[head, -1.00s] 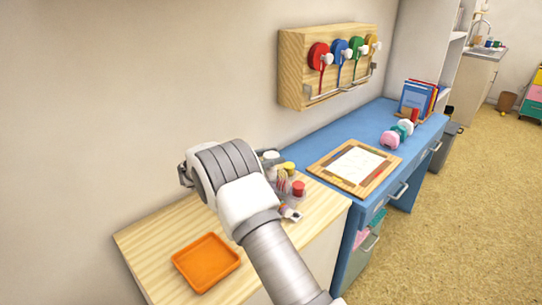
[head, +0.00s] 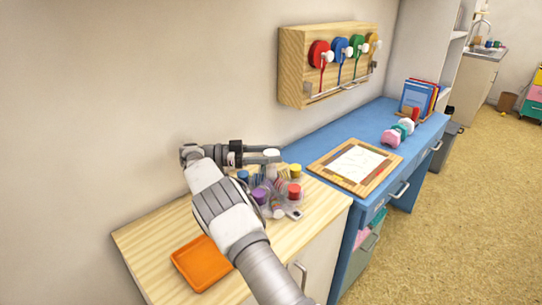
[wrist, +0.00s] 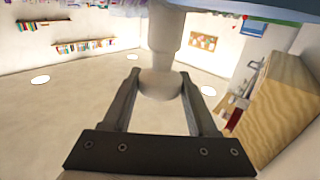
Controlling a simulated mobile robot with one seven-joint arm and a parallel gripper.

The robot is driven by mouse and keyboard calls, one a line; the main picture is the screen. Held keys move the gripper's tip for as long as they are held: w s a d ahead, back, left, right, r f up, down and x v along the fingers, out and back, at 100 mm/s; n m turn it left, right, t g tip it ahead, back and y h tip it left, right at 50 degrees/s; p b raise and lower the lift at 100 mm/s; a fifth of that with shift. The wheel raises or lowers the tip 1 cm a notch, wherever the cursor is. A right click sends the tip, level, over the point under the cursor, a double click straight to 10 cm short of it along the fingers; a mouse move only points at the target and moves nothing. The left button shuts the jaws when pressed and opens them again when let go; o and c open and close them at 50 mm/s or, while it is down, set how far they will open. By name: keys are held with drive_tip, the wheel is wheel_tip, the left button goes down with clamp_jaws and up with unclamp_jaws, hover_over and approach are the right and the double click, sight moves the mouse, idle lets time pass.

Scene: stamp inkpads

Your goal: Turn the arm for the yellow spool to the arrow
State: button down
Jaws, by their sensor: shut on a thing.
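A rotating stand on the wooden counter has several arms with coloured spools. The yellow spool (head: 296,169) is at its back right, the red spool (head: 294,190) at the right, the purple spool (head: 260,195) in front and the blue spool (head: 243,175) at the left. My gripper (head: 268,154) reaches in from the left over the stand and is shut on its white top knob (head: 271,152). In the wrist view the knob (wrist: 158,86) sits between both fingers on a pale shaft (wrist: 166,32). A small pale piece (head: 294,213) lies at the stand's front right; I cannot tell an arrow there.
An orange tray (head: 203,262) is in front left on the counter (head: 150,235). A blue desk (head: 325,143) with a framed paper (head: 358,164) stands to the right. A wooden wall rack (head: 292,65) with coloured discs hangs above.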

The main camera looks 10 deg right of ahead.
drive_tip(key=shift+d+m+g, duration=0.1)
drive_tip(key=shift+m+g, duration=0.4)
drive_tip(key=shift+g, duration=0.2)
idle(0.3)
drive_tip(key=shift+c, duration=1)
unclamp_jaws()
wheel_tip(320, 180, up, 5)
drive_tip(key=shift+f+p, duration=0.15)
drive_tip(key=shift+p, duration=0.45)
drive_tip(key=shift+s+d, duration=0.1)
drive_tip(key=shift+d, duration=0.15)
drive_tip(key=s+d+r, duration=0.6)
drive_tip(key=d, duration=0.3)
drive_tip(key=shift+d+r, duration=0.2)
